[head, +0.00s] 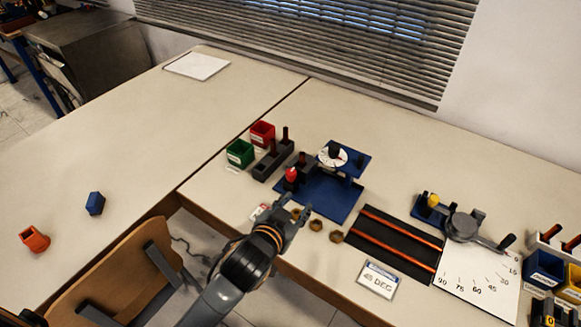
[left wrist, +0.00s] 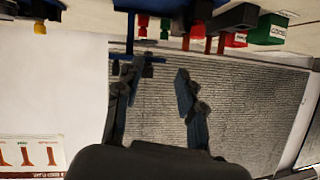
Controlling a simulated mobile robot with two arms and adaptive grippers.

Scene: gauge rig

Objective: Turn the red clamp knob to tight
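The red clamp knob (head: 291,174) stands at the left front of the blue rig (head: 325,197), next to a white dial (head: 333,155) with a black knob. My left gripper (head: 296,205) is just in front of the rig's front edge, apart from the red knob. In the left wrist view the two fingers of my left gripper (left wrist: 156,72) are spread with nothing between them. Several red parts show upside down along the top of that view; I cannot tell which is the clamp knob. My right gripper is not in view.
A green bin (head: 240,153), a red bin (head: 262,133) and a dark block with pegs (head: 272,160) stand left of the rig. Small brass pieces (head: 316,225) lie by the table's front edge.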

